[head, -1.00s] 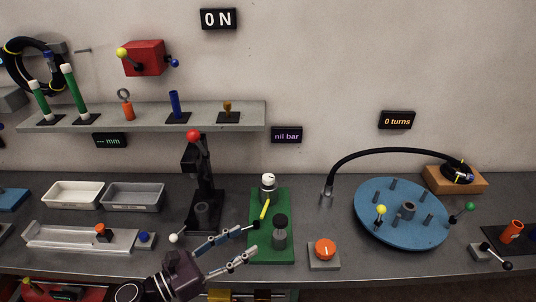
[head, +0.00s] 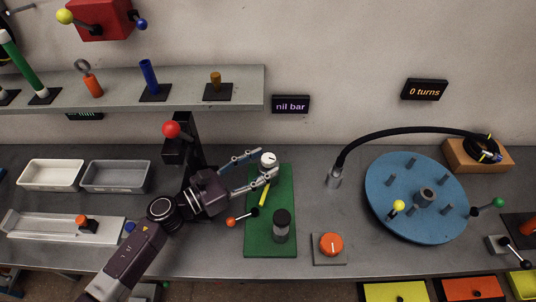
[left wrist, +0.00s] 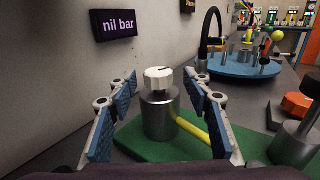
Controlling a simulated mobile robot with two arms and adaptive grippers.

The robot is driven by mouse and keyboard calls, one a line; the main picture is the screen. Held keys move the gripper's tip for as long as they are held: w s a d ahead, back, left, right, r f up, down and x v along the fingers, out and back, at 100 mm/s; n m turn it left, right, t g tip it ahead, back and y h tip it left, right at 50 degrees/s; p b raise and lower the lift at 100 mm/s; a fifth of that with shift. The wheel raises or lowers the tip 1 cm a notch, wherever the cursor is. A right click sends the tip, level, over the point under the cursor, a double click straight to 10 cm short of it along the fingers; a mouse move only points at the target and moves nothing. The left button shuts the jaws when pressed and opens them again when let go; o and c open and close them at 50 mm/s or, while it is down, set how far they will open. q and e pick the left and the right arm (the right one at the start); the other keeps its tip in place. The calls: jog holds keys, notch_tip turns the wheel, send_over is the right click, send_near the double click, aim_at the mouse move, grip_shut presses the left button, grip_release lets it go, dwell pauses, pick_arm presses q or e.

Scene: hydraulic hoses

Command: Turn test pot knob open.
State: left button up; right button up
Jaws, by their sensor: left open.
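The test pot is a metal cylinder on a green base plate (head: 258,236), topped by a white knob (head: 268,158) with a dark pointer mark. In the left wrist view the white knob (left wrist: 158,77) sits above the grey pot body (left wrist: 159,115). My left gripper (head: 263,163) is open, with one finger on each side of the pot and knob. The wrist view shows gaps between the fingers and the pot. My right gripper is in neither view.
A yellow hose (left wrist: 192,129) leaves the pot beside the right finger. A dark-capped cylinder (head: 281,228) and an orange-tipped lever (head: 242,217) are nearby. An orange dial (head: 331,244) and blue turntable (head: 380,213) stand right. The display (head: 290,104) reads "nil bar".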

pick_arm(q)
jog(key=shift+x, duration=1.3)
jog(key=shift+a+f, duration=0.1)
jog(key=shift+w, duration=0.1)
jog(key=c, duration=1.2)
jog(key=shift+n+t+y, duration=1.4)
jog(key=shift+t, duration=0.2)
jog(key=shift+n+t+y, duration=0.9)
jog(key=shift+y, duration=0.3)
jog(key=o, duration=1.2)
